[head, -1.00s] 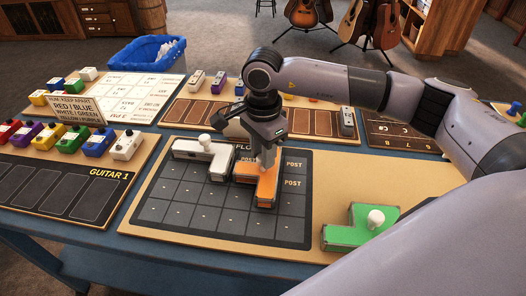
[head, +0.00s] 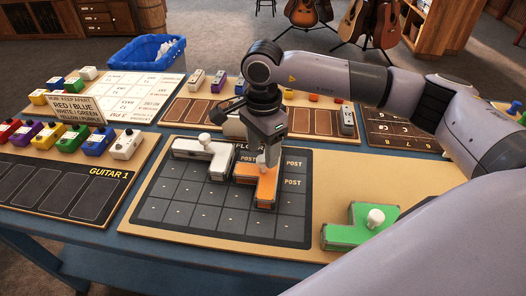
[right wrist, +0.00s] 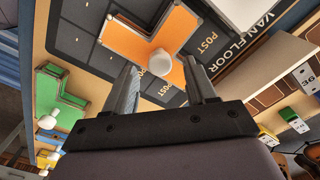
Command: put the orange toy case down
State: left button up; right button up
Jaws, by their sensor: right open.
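The orange toy case (head: 262,192) lies flat on the dark gridded van floor board (head: 170,209), beside the white case (head: 205,160). It also shows in the right wrist view (right wrist: 128,40), with its pale round knob (right wrist: 160,62) between and beyond my fingertips. My right gripper (head: 268,158) is over the orange case, close around or just above its knob. In the right wrist view its two fingers (right wrist: 165,85) are apart, with a gap on both sides of the knob. My left gripper is not in view.
A green case (head: 355,232) with a white knob lies on the bare tan part of the board at right. A sign (head: 78,110), several coloured pedals and the Guitar 1 board (head: 65,185) are at left. A blue-lined bin (head: 148,55) stands behind. Front grid cells are clear.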

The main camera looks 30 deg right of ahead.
aim_at(263, 158)
notch_tip(263, 158, up, 11)
jog(key=shift+f+b, duration=0.2)
jog(key=shift+b, duration=0.2)
jog(key=shift+f, duration=0.1)
